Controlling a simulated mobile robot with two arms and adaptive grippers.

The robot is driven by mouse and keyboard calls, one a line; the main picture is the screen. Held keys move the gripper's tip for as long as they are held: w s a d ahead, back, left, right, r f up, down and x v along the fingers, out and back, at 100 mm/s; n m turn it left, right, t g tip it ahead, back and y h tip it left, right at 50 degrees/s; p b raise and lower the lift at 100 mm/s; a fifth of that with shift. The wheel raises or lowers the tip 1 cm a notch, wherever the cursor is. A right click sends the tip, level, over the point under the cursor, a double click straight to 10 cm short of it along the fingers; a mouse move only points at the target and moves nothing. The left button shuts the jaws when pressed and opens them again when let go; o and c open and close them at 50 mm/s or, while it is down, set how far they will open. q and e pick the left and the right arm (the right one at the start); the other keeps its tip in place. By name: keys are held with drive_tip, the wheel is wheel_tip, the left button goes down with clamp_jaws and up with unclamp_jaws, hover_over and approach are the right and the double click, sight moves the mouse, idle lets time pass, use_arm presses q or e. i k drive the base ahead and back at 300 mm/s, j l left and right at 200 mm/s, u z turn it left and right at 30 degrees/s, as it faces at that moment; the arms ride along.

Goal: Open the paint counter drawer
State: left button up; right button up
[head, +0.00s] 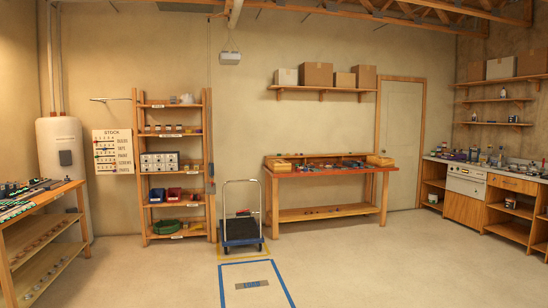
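A long counter (484,168) with a pale top runs along the right wall and carries several bottles and cans. A wooden drawer front (513,185) sits under its top towards the right and looks shut. Left of it is a white panel or appliance front (466,186) above a wooden door (462,211). I cannot tell which part the task calls the paint counter drawer, as no label is readable. Neither of my grippers is in view.
Open floor (380,265) lies before the counter. A blue cart (241,232) stands at centre near blue floor tape (222,285). A red-topped workbench (330,171) and a shelf rack (174,214) line the back wall. A wooden bench (45,222) stands at left.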

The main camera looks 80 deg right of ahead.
sight(530, 187)
drive_tip(key=k+l+z, duration=0.1)
drive_tip(key=l+z, duration=0.2)
drive_tip(key=z, duration=0.2)
drive_tip(key=l+z, duration=0.3)
drive_tip(key=z, duration=0.2)
drive_tip(key=l+z, duration=0.3)
drive_tip(key=z, duration=0.2)
drive_tip(key=i+l+z, duration=0.1)
drive_tip(key=l+z, duration=0.2)
drive_tip(key=z, duration=0.2)
drive_tip(key=i+l+z, duration=0.25)
drive_tip(key=l+z, duration=0.15)
drive_tip(key=i+l+z, duration=0.7)
drive_tip(key=z, duration=0.15)
drive_tip(key=i+l+z, duration=0.2)
drive_tip(key=i+z, duration=0.45)
drive_tip(key=i, duration=5.15)
drive_tip(key=i+z, duration=0.2)
drive_tip(key=i, duration=0.25)
drive_tip(key=i+j+z, duration=0.2)
drive_tip(key=i, duration=0.25)
drive_tip(key=i+j+z, duration=0.2)
drive_tip(key=i, duration=0.25)
drive_tip(key=i+j+z, duration=0.55)
drive_tip(key=i+j, duration=0.15)
drive_tip(key=i+j+z, duration=0.35)
drive_tip(key=i+j, duration=0.2)
drive_tip(key=j, duration=0.1)
